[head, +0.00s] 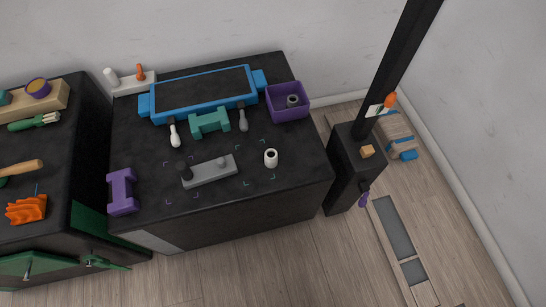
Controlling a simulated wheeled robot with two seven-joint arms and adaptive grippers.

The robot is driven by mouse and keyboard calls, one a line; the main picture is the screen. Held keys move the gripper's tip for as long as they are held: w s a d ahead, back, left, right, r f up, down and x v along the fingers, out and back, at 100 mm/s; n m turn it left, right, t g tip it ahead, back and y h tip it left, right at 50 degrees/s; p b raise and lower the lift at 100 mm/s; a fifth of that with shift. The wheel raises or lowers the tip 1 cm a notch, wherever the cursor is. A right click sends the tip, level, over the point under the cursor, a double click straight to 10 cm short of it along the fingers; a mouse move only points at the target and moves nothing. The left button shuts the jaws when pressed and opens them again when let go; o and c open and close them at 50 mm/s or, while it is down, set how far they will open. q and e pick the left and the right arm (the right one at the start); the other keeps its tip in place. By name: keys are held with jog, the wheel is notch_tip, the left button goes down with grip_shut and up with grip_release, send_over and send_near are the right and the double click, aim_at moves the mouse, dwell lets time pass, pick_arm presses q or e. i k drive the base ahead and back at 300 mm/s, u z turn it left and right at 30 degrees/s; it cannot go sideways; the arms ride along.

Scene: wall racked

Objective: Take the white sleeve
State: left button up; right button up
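The white sleeve (271,159) is a short hollow cylinder with a dark opening at its top. It stands upright on the right part of the black worktop (235,200). Small green corner marks lie on the worktop around it. Nothing touches the sleeve. Neither of my grippers shows in the head view.
Left of the sleeve is a grey block with pegs (209,172). Behind stand a teal bracket (210,122), a purple box (288,108) holding a grey ring, and a blue-framed tray (204,93). A purple bracket (121,192) stands at left. The front right worktop is clear.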

aim_at(271, 157)
jog(key=k, duration=1.2)
jog(key=u, duration=0.95)
jog(key=i, duration=1.85)
jog(key=z, duration=0.6)
